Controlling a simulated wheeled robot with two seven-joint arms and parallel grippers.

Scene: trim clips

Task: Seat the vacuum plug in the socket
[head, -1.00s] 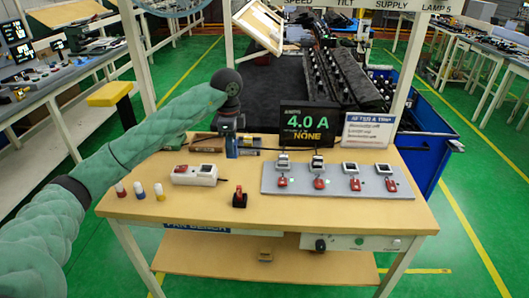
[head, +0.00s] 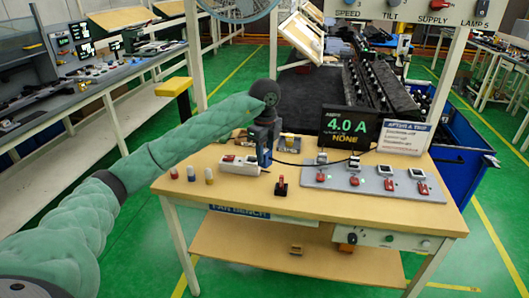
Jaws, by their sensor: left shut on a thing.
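My left gripper (head: 265,157) is above the bench at the back, just behind the right end of a white socket block (head: 239,166) with a red switch. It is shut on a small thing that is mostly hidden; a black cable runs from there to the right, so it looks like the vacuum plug. Whether the plug touches the socket block cannot be told. My right gripper is not in view.
A red-and-black switch (head: 281,186) stands in front of the socket block. A grey panel (head: 375,180) with several red switches is at right, a display reading 4.0 A (head: 348,127) behind. The front bench top is clear.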

